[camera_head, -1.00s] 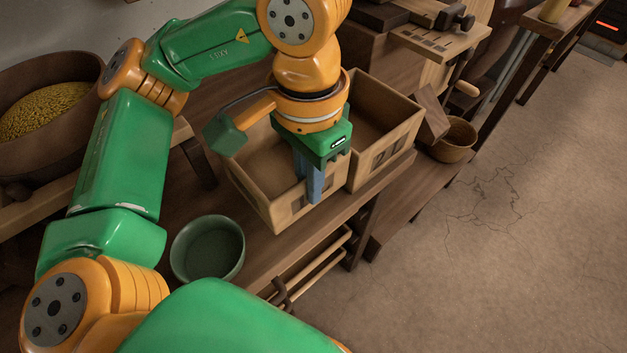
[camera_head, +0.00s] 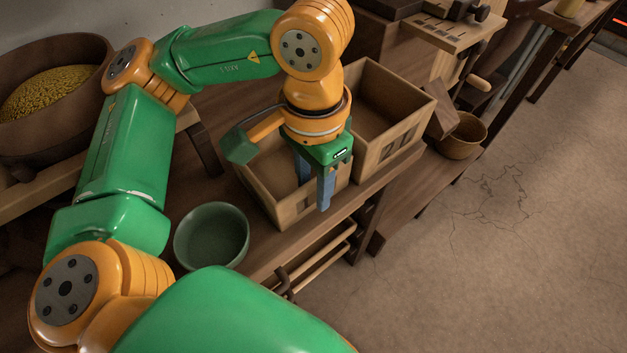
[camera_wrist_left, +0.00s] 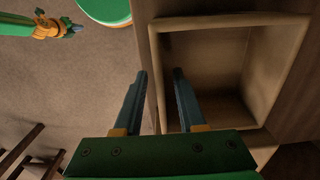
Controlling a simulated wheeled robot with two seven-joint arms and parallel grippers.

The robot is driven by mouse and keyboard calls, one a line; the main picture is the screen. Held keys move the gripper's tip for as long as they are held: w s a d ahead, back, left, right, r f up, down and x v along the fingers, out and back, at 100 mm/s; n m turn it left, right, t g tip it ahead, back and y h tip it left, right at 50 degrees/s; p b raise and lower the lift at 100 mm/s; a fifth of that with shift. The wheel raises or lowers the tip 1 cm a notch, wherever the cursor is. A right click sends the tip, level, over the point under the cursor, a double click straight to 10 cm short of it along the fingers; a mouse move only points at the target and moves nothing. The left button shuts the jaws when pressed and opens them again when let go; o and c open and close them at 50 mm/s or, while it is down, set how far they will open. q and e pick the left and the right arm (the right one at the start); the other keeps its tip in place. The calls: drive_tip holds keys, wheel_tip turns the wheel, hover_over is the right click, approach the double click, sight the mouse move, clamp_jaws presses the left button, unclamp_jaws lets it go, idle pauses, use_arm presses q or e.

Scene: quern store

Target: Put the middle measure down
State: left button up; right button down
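The wooden measure by my left gripper is a square, open-topped box (camera_head: 288,208), apparently standing on the bench. It also shows in the left wrist view (camera_wrist_left: 280,65), looking empty where its inside can be seen. A second, similar box (camera_head: 395,140) stands right behind it. I cannot tell from looks which is called middle. My left gripper (camera_head: 313,192) is open, with its fingers apart on either side of the near box's wall, one inside and one outside. In the left wrist view my right gripper (camera_wrist_left: 73,30) seems to show small at top left; its fingers are too small to judge.
A green bowl (camera_head: 211,237) stands on the bench (camera_head: 262,256) left of the near box. A large tub of grain (camera_head: 55,98) is at the left. A small brown pot (camera_head: 462,138) is at the right. The floor (camera_head: 500,250) at right is clear.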

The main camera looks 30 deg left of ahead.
use_arm(q)
drive_tip(key=shift+r+p, duration=0.3)
drive_tip(key=shift+r, duration=0.1)
wheel_tip(320, 180, up, 12)
drive_tip(key=p, duration=0.4)
drive_tip(key=shift+f, duration=0.25)
use_arm(e)
drive_tip(key=r, duration=0.1)
drive_tip(key=s+a+r, duration=0.1)
drive_tip(key=r, duration=0.3)
drive_tip(key=shift+s+a, duration=0.25)
drive_tip(key=shift+a, duration=0.1)
drive_tip(key=shift+d, duration=0.2)
